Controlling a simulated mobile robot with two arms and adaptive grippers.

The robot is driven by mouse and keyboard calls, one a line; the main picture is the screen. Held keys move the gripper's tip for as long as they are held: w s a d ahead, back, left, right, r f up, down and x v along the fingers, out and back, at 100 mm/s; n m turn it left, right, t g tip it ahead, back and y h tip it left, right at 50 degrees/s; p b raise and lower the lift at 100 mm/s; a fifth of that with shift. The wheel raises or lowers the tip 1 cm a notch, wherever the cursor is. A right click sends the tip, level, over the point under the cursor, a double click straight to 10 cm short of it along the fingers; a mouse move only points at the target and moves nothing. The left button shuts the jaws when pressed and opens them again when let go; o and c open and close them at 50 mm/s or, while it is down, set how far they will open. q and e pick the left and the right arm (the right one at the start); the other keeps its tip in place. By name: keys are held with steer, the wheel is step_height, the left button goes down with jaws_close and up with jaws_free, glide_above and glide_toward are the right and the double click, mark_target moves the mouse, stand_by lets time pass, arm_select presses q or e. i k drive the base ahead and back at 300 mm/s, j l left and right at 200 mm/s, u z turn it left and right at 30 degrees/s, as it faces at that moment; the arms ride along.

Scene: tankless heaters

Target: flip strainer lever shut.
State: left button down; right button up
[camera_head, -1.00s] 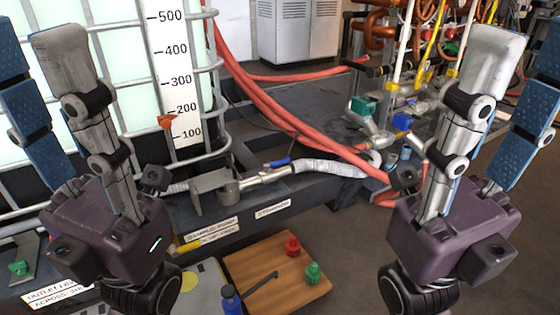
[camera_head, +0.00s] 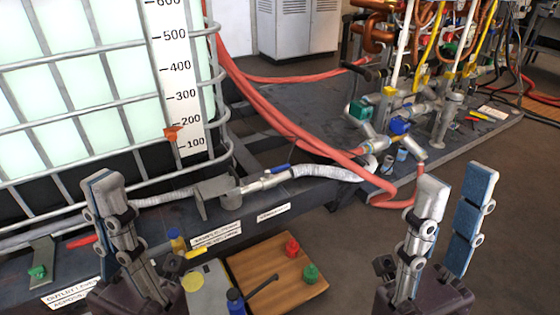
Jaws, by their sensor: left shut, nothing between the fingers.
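The strainer lever, a small blue handle (camera_head: 276,168), sits on a metal valve (camera_head: 262,182) in the pipe line above the STRAINER label (camera_head: 272,213). It lies roughly along the pipe, slightly tilted. A silvery wrapped hose (camera_head: 330,172) runs right from the valve. My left gripper (camera_head: 104,180) is shut and empty, upright at the lower left, well left of the lever in the picture. My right gripper (camera_head: 458,185) is open and empty at the lower right, well right of the lever. Neither gripper appears to touch the lever or valve.
A caged white tank (camera_head: 80,90) with a scale stands at the left. Red hoses (camera_head: 260,105) cross behind the valve. Below it lie a wooden board (camera_head: 270,265) with red and green knobs and a blue-capped bottle (camera_head: 235,300). Pipework (camera_head: 400,110) fills the upper right.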

mark_target(280, 168)
steer(key=i+l+z, duration=0.1)
steer(key=i+l, duration=0.4)
steer(key=i+l+z, duration=0.15)
steer(key=i+l, duration=0.35)
steer(key=i, duration=0.25)
